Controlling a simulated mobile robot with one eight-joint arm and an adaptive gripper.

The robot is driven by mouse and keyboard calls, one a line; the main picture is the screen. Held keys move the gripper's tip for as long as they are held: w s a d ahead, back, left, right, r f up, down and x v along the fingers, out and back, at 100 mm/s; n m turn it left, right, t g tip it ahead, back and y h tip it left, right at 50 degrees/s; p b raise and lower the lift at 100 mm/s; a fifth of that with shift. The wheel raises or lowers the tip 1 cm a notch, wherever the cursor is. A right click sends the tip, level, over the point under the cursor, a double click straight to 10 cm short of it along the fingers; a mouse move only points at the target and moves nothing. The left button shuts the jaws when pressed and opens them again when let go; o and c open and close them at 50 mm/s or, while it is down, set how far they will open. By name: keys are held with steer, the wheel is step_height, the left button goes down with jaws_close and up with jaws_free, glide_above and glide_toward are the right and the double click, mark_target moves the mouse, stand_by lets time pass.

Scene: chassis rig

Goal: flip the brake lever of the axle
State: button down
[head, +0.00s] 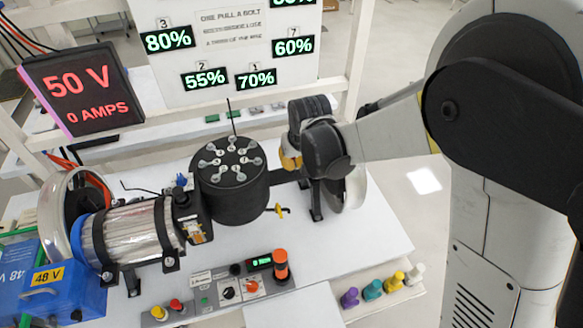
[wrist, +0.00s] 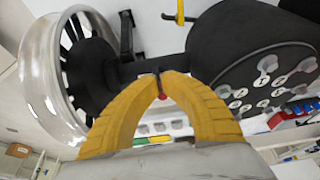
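The axle shows in the wrist view as a dark bar (wrist: 132,70) between the spoked wheel and the black drum. A thin dark lever with a small red end (wrist: 162,97) shows between the fingers of my gripper (wrist: 160,74); it looks like the brake lever. The yellow fingertips are almost together, with the thin dark part between them, at the axle. How firmly they press on it is hard to see. In the head view my gripper (head: 290,160) is right of the black drum, and my wrist hides the lever and much of the axle there.
The black drum (head: 234,195) with bolts on top stands left of my gripper; the wheel (head: 345,190) is partly hidden behind my wrist. A yellow handle (head: 279,209) sticks out at the drum's lower right. A control panel (head: 240,285) lies in front.

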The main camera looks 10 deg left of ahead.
steer(key=shift+w+f+b, duration=0.1)
steer(key=shift+f+b, duration=0.4)
steer(key=shift+f, duration=0.15)
steer(key=shift+w+a, duration=0.15)
steer(key=shift+w, duration=0.1)
steer(key=shift+w+a, duration=0.4)
steer(key=shift+w, duration=0.45)
steer(key=shift+w+a, duration=0.45)
steer(key=shift+w, duration=0.4)
steer(key=shift+w+a, duration=0.4)
steer(key=shift+w, duration=0.45)
step_height(320, 180, up, 7)
steer(key=p, duration=0.3)
steer(key=shift+s+d, duration=0.15)
steer(key=shift+s, duration=0.15)
